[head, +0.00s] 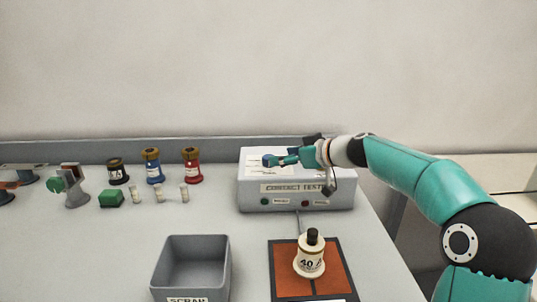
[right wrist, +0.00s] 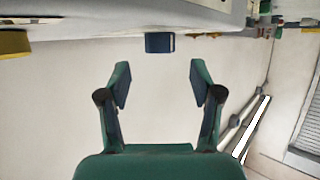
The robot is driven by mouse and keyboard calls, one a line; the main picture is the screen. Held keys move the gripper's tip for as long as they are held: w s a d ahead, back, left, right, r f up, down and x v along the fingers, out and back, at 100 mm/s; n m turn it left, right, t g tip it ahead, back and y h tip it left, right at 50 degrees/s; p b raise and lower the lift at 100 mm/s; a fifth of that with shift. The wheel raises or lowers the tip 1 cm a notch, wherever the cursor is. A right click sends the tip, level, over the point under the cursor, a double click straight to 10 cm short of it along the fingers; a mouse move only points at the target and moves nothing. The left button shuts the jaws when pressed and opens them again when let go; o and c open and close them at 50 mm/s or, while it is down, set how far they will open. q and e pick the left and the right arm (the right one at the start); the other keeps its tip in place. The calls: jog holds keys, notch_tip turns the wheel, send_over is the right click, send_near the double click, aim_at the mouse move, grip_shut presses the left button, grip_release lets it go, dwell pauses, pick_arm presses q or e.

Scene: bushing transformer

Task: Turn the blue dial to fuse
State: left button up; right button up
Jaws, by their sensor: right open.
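The contact tester (head: 295,190) is a white box at the back of the table, with a label and small round buttons on its front. The blue dial (head: 268,160) sits on its top left part; its marks are too small to read. My right gripper (head: 280,158) reaches in from the right over the box top, close to the dial. In the right wrist view, its fingers (right wrist: 160,85) are open and empty. The blue dial (right wrist: 160,42) shows beyond the fingertips, centred between them and apart from them. My left gripper is not in view.
A grey scrap bin (head: 191,268) and a white fuse body marked 40 (head: 310,258) on an orange mat (head: 330,278) stand in front. Black, blue (head: 153,168) and red (head: 192,168) bodies, a green block (head: 111,198) and small cylinders stand left. The tester's right arm side is occupied by my arm.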

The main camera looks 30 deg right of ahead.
jog(key=p+x, duration=0.1)
jog(key=x, duration=0.5)
jog(key=shift+w+a, duration=0.1)
jog(key=shift+w, duration=0.15)
jog(key=c, duration=1.2)
jog(key=shift+o, duration=0.2)
jog(key=shift+f, duration=0.1)
